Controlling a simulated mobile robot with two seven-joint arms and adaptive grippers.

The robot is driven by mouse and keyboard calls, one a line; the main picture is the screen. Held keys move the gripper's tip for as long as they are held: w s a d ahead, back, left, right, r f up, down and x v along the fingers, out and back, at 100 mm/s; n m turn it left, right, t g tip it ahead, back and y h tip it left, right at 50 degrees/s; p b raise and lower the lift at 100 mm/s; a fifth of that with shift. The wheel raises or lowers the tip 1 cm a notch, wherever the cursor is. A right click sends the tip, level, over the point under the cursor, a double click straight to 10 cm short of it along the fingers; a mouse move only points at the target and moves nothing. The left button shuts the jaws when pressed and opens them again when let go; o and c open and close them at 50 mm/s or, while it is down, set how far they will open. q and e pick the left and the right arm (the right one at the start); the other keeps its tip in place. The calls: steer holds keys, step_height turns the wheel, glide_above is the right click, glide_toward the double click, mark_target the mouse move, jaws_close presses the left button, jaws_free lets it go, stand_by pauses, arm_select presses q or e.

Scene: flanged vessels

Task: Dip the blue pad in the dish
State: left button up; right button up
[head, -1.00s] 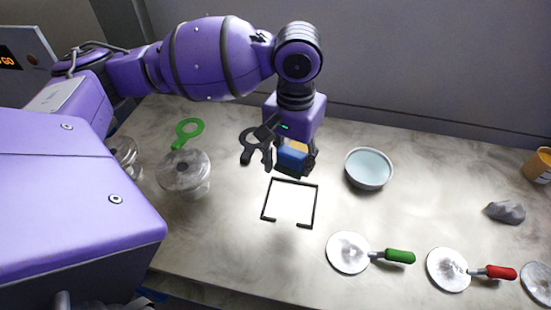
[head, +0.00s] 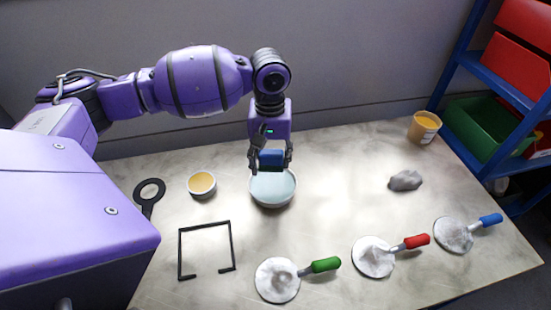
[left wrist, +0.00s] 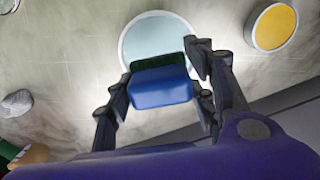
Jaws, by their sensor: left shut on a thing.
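The blue pad (head: 271,158) is held between the fingers of my left gripper (head: 271,165), which is shut on it. In the left wrist view the blue pad (left wrist: 161,88) has a dark green layer on its far side, and my left gripper (left wrist: 160,90) has fingers on both its sides. The dish (head: 273,203) is a pale round bowl with light blue contents. The pad is over the back part of the dish; I cannot tell whether it touches the contents. The dish (left wrist: 150,40) also shows behind the pad in the left wrist view. My right gripper is not in view.
A small bowl with yellow contents (head: 201,184) stands left of the dish. A black square frame (head: 232,247) and a black ring tool (head: 149,190) lie nearby. A grey rock (head: 405,181) lies right.

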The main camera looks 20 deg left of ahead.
arm_select(q)
steer(key=shift+w+d+f, duration=0.1)
steer(key=shift+w+f, duration=0.15)
steer(key=shift+f, duration=0.05)
steer(key=shift+s+f, duration=0.15)
steer(key=shift+f, duration=0.5)
steer(key=b, duration=0.2)
glide_above(273, 190)
step_height(273, 190, down, 5)
steer(key=shift+r, duration=0.15)
steer(key=shift+f, duration=0.7)
steer(key=shift+s+f, duration=0.25)
steer(key=shift+f, duration=0.5)
steer(key=shift+s+f, duration=0.1)
steer(key=shift+f, duration=0.05)
steer(key=shift+s+f, duration=0.1)
steer(key=shift+f, duration=0.05)
steer(key=shift+c, duration=1.3)
steer(key=shift+f, duration=0.15)
steer(key=shift+w, duration=0.3)
jaws_close()
steer(key=shift+w, duration=0.15)
steer(key=shift+r, duration=0.25)
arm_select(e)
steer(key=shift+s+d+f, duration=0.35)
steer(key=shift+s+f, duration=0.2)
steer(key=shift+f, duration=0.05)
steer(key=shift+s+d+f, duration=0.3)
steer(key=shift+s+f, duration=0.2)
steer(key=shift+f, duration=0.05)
